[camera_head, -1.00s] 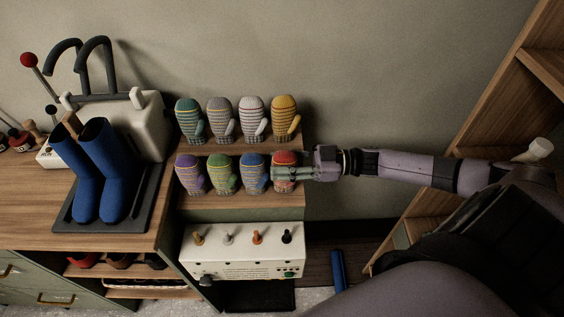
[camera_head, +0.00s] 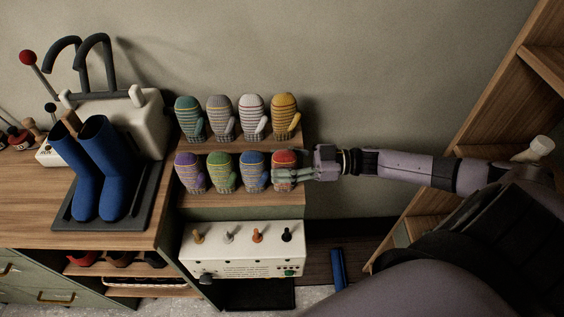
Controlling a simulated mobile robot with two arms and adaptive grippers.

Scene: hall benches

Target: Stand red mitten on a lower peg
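The red mitten (camera_head: 284,158) stands upright at the right end of the lower row of mittens, beside the blue mitten. Its red top shows, and its lower part is largely covered by my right gripper's fingers. My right gripper (camera_head: 286,174) reaches in from the right, level with the mitten, with its fingers across the mitten's front. Whether they press on it or stand just clear of it cannot be told. The peg under the red mitten is hidden. My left gripper is not in view.
Purple (camera_head: 190,172), green (camera_head: 222,173) and blue (camera_head: 254,172) mittens fill the lower row to the left. An upper row of mittens (camera_head: 252,117) stands behind. Blue boots (camera_head: 104,170) stand on a dark tray at left. A white box with knobs (camera_head: 243,262) sits below.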

